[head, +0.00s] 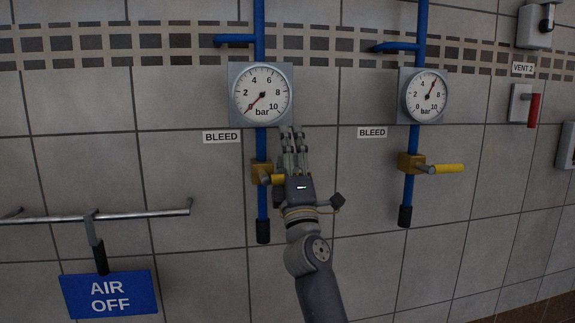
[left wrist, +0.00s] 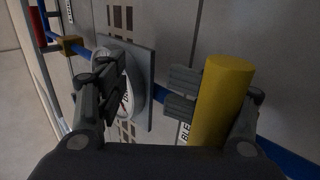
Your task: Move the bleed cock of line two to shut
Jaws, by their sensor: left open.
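Two blue pipes each carry a bleed cock with a brass body and yellow handle. I see no line number on either. The left cock (head: 261,173) has its yellow handle (head: 278,180) partly hidden by my left gripper (head: 292,131). The right cock (head: 410,163) has its yellow handle (head: 447,169) pointing right, across its pipe. My left gripper is open, its fingers pointing up below the left gauge. In the left wrist view a yellow handle (left wrist: 222,100) overlaps the right-hand finger; I cannot tell whether they touch. My right gripper is out of view.
The left gauge (head: 262,95) reads near 0 and the right gauge (head: 426,96) near 6 bar. BLEED labels (head: 221,137) sit beside the pipes. A blue AIR OFF sign (head: 108,294) hangs from a rail (head: 145,214). A red lever (head: 534,110) is at far right.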

